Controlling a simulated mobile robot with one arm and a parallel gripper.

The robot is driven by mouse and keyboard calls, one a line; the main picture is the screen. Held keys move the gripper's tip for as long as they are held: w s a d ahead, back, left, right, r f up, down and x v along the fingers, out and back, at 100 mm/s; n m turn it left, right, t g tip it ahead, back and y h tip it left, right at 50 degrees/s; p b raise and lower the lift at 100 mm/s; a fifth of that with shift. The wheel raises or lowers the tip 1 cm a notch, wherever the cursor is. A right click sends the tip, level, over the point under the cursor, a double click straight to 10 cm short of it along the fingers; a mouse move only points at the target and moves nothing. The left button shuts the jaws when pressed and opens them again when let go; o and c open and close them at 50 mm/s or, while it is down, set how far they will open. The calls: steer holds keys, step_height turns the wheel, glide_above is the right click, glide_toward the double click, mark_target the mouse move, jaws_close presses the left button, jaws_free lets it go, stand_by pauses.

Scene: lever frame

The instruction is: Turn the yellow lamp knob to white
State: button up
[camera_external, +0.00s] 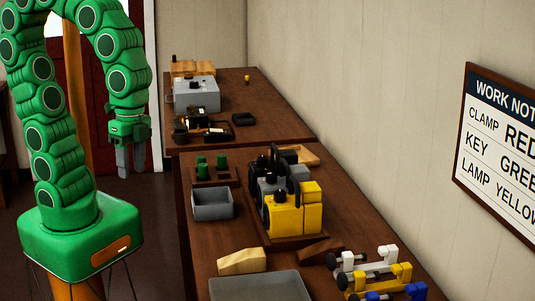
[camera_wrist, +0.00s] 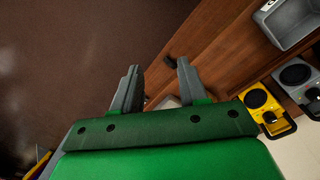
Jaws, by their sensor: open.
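A yellow box (camera_external: 284,219) with a black knob on top stands on the near bench, in a row with grey and dark units behind it. In the wrist view a yellow unit (camera_wrist: 266,110) with a black round dial shows at the right edge. I cannot tell which way the knob points, and no white mark is readable. My gripper (camera_external: 130,172) hangs at the end of the green arm, fingers down, to the left of the benches and well apart from the yellow box. It also shows in the wrist view (camera_wrist: 157,75), its fingers apart with nothing between them.
A grey bin (camera_external: 212,204), green cylinders (camera_external: 222,160) and a grey tray (camera_external: 260,288) share the near bench. White, yellow and blue clamp-like pieces (camera_external: 375,276) lie at its front right. A wall sign (camera_external: 500,150) reads "LAMP YELLOW". Open floor lies left of the benches.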

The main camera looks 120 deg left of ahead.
steer(key=w+a+f+t, duration=0.1)
steer(key=w+a+t, duration=0.1)
steer(key=w+a, duration=0.9)
steer(key=n+t+y, duration=0.1)
steer(key=t+y, duration=0.1)
steer(key=t, duration=0.1)
glide_toward(278, 191)
steer(key=w+f, duration=0.1)
steer(key=shift+g+h, duration=0.3)
steer(key=shift+a+x, duration=0.15)
steer(key=shift+x, duration=1.8)
steer(key=shift+a+x, duration=0.15)
steer(key=shift+x, duration=1.8)
steer(key=shift+c, duration=0.4)
steer(key=c, duration=0.7)
steer(key=shift+n, duration=0.3)
